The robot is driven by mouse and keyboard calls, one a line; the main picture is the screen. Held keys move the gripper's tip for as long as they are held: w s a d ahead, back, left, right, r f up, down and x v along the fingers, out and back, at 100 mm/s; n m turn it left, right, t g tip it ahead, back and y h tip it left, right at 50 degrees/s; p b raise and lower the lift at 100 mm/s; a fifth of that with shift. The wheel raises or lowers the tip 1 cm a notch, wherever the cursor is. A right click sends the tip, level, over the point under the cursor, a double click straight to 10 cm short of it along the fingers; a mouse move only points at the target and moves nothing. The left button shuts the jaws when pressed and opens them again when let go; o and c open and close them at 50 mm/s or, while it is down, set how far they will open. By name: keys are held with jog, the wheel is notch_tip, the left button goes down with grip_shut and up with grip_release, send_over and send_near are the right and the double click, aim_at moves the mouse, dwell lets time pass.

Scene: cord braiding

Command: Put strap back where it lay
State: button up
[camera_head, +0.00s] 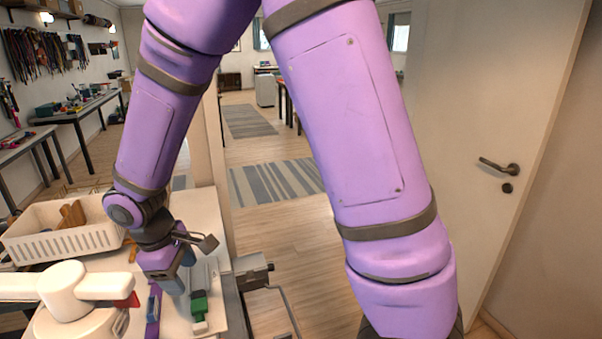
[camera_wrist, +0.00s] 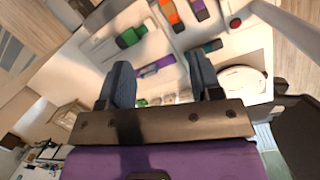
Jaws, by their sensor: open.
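My gripper (camera_head: 176,282) points down over the pale worktop in the head view. In the wrist view its two blue-grey fingers (camera_wrist: 158,64) stand apart. A purple strap (camera_wrist: 156,66) lies between and beyond the fingertips, and nothing is visibly gripped. A purple strap also shows beside the gripper in the head view (camera_head: 153,312). A strap with a green part (camera_head: 199,306) lies to the right of the gripper; a green one (camera_wrist: 131,37) shows upper left in the wrist view. An orange strap (camera_wrist: 171,12) lies near the top edge. I cannot tell which strap the task means.
A white slotted basket (camera_head: 62,240) with brown items stands at the left. A white rounded device (camera_head: 68,292) is in front of it. A grey metal clamp-like fixture (camera_head: 254,272) sits at the worktop's right edge. Open floor lies beyond; a door (camera_head: 470,130) is at right.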

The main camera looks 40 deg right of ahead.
jog(key=s+d+r+m+t+y, duration=0.1)
jog(key=s+d+r+m, duration=0.15)
jog(key=d+r, duration=0.35)
jog(key=s+d+r+m+t+y, duration=0.1)
jog(key=s+d+r+m, duration=0.2)
jog(key=r, duration=0.6)
jog(key=s+d+r+m+t, duration=0.2)
jog(key=s+d+r, duration=0.1)
jog(key=s, duration=0.3)
jog(key=s+d+r+m+t, duration=0.1)
jog(key=s+d+r, duration=0.2)
jog(key=s, duration=0.3)
jog(key=shift+s+d+r+m+t, duration=0.3)
jog(key=shift+r+m+t, duration=0.1)
jog(key=shift+r, duration=0.35)
